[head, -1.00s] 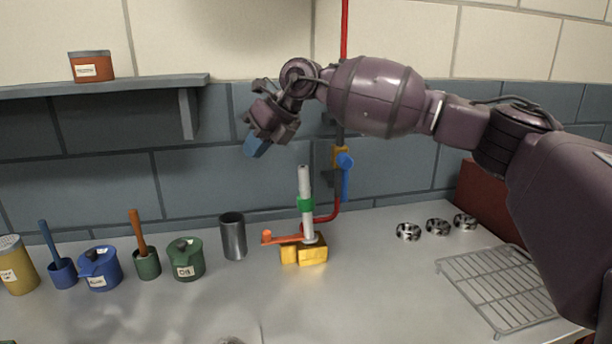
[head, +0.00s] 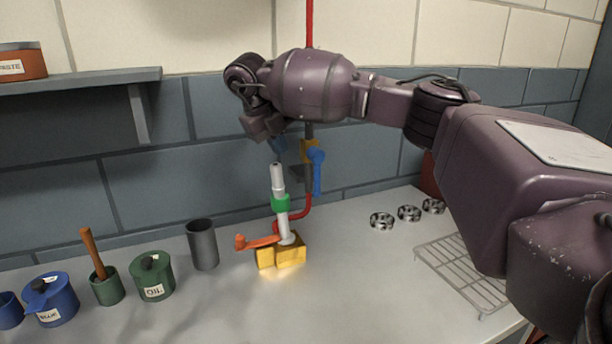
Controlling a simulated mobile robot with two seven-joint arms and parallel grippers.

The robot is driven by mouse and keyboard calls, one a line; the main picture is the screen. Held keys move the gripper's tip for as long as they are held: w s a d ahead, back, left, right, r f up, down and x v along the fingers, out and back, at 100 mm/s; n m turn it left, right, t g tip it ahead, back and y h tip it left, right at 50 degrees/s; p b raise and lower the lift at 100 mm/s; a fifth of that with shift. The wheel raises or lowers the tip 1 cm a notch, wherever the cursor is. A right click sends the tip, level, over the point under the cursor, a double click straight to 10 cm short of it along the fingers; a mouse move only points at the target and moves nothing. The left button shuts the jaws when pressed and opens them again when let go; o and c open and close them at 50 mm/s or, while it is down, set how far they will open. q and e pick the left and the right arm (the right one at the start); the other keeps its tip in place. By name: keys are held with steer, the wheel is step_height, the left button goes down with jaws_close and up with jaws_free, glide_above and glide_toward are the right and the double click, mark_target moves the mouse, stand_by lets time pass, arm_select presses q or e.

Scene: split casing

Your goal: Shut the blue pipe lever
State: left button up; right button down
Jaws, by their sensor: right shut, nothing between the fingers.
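The blue pipe lever (head: 317,175) hangs straight down from its round pivot on the red pipe (head: 309,25), by a yellow valve body, in front of the tiled wall. My right gripper (head: 277,147) is just left of the lever's pivot in the picture, above the white pipe's top. Its bluish fingertips point down, are closed and hold nothing. A gap shows between them and the lever. The gripper is partly hidden behind its own wrist. My left gripper is out of view.
A white pipe (head: 278,180) with a green collar stands on a yellow block (head: 281,255) with an orange lever (head: 258,242). A grey cup (head: 202,245) and several pots are left. Metal rings (head: 409,213) and a wire rack (head: 455,268) are right.

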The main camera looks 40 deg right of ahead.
steer(key=shift+f, duration=0.1)
steer(key=d+f+b, duration=0.2)
steer(key=d+f, duration=0.5)
steer(key=f, duration=0.2)
steer(key=shift+s+d, duration=0.15)
steer(key=shift+d, duration=0.2)
stand_by(0.4)
steer(key=shift+d+f, duration=0.1)
